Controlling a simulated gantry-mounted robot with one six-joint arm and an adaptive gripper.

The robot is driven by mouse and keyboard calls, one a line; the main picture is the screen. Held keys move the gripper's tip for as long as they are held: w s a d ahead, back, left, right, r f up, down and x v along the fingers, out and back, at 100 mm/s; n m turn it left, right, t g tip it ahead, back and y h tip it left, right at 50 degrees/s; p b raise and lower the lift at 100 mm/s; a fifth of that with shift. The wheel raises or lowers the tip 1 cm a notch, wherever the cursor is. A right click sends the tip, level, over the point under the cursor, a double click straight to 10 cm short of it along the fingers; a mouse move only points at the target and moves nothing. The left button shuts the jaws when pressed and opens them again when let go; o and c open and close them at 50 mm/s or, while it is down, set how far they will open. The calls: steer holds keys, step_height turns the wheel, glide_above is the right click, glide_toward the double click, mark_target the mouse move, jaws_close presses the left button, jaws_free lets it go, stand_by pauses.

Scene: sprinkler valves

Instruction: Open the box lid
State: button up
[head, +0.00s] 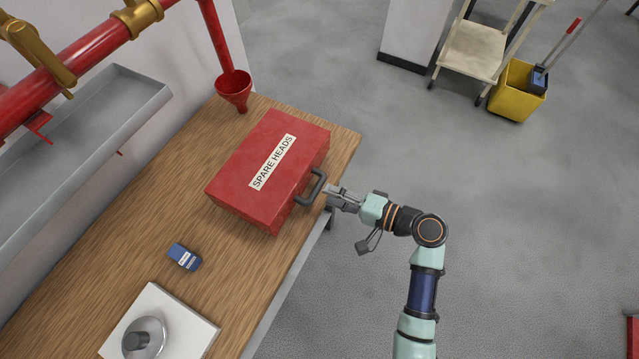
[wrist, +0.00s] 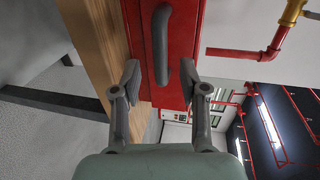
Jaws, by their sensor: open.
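The red box (head: 272,165), labelled "SPARE HEADS", stands on the wooden table with its lid (head: 300,139) shut. A grey handle (head: 313,188) sticks out of its right-hand side, toward my gripper. My gripper (head: 330,190) is close to the handle, just past the table edge, and open. In the wrist view the fingers (wrist: 160,80) are apart, with the handle (wrist: 160,45) ahead and between them, and the red box (wrist: 187,60) behind it. The fingers do not appear to touch the handle.
The wooden table (head: 125,230) also holds a small blue box (head: 184,257) and a white block (head: 190,325) with a round metal piece (head: 144,338). A red funnel (head: 234,88) hangs by the table's far corner. Open floor lies to the right.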

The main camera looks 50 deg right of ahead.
mark_target(317, 188)
steer(key=b+x, duration=0.1)
steer(key=x, duration=0.4)
steer(key=shift+w, duration=0.15)
steer(key=shift+d, duration=0.1)
jaws_close()
